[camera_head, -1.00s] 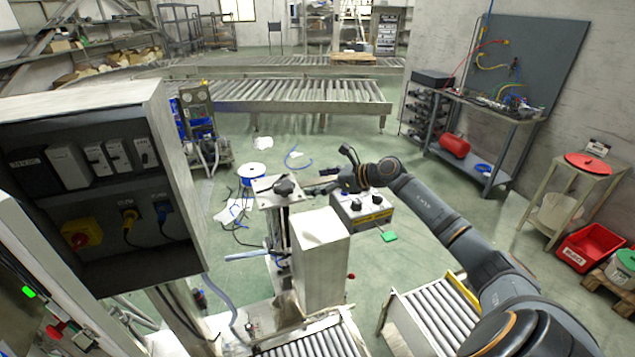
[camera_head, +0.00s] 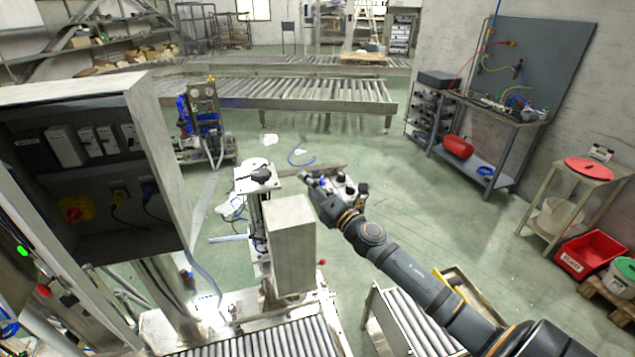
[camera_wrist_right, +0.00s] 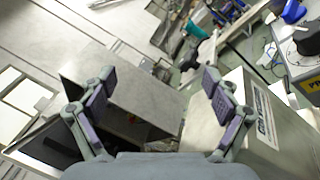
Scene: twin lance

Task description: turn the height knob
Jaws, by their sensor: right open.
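The black height knob (camera_head: 261,176) sits on a pale plate at the top of the upright metal column, left of centre in the head view. My right gripper (camera_head: 310,179) is to the right of the knob, apart from it. In the right wrist view the gripper (camera_wrist_right: 158,105) has its two fingers spread wide with nothing between them. A dark shape beyond the fingers there may be the knob, but I cannot tell for sure. My left gripper is out of view.
A pale metal box (camera_head: 292,245) stands upright just in front of the column. A dark-faced electrical cabinet (camera_head: 95,180) stands on the left. A box with black knobs (camera_head: 350,187) is partly hidden behind my right gripper. Roller conveyors (camera_head: 270,338) lie below.

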